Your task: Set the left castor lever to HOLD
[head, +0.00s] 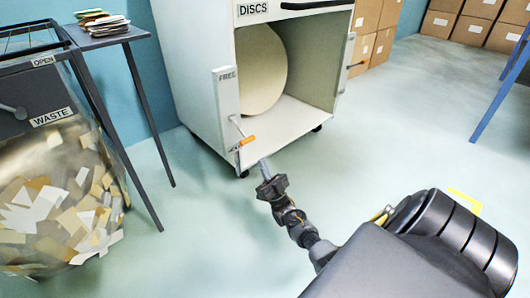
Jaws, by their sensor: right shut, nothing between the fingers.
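The left castor lever (247,140) has an orange grip and sits low on the left front post of the white disc cabinet (203,65). Its grip is near the bottom of its plate (227,95), well below the FREE label (227,76). Any marking at the plate's lower end is too small to read, and the grip partly covers that area. My right gripper (264,168) is shut and empty, just below and right of the lever's grip, with a small gap seeming to separate them. My left gripper is not in view.
A large pale disc (262,75) stands inside the open cabinet. A second lever (356,65) is on the right post. A waste bin (60,190) full of scraps and a dark side table (110,38) stand left.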

